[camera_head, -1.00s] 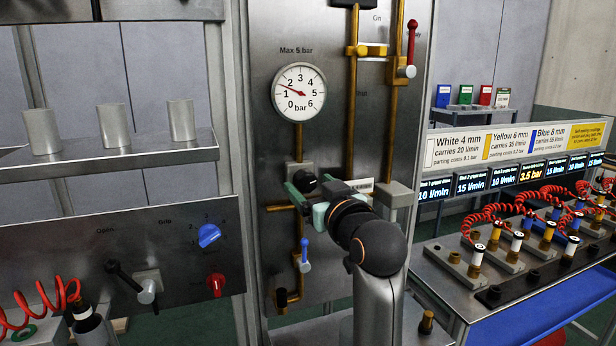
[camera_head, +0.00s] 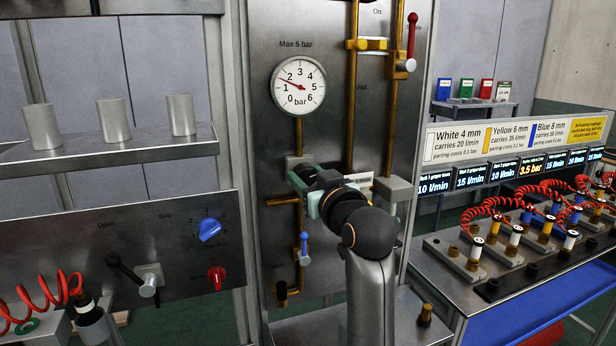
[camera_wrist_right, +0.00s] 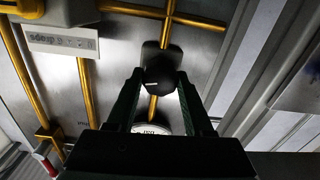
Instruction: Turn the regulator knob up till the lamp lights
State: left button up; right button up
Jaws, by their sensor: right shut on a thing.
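The black regulator knob (camera_head: 311,174) sits on the steel panel below the round pressure gauge (camera_head: 298,86). The gauge needle points between 1 and 2 bar. My right gripper (camera_head: 306,184) has its greenish fingers around the knob and is shut on it. The knob (camera_wrist_right: 160,76) also shows in the right wrist view, between the two finger ends, with a short white mark on its face. The fingers partly hide the knob in the head view. I cannot make out a lit lamp on this panel. My left gripper is not in view.
Brass pipes (camera_head: 353,110) run around the knob, with a red-handled valve (camera_head: 411,40) at upper right and a blue-handled valve (camera_head: 304,244) below. A grey box (camera_head: 394,188) is right of my wrist. Hose fittings stand on the right bench (camera_head: 440,262).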

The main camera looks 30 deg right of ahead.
grip_shut()
jog(key=shift+m, duration=1.4)
jog(key=o, duration=0.8)
grip_release()
jog(key=shift+o, duration=0.2)
jog(key=b+v, duration=1)
jog(key=v, duration=0.2)
jog(key=shift+s, duration=0.3)
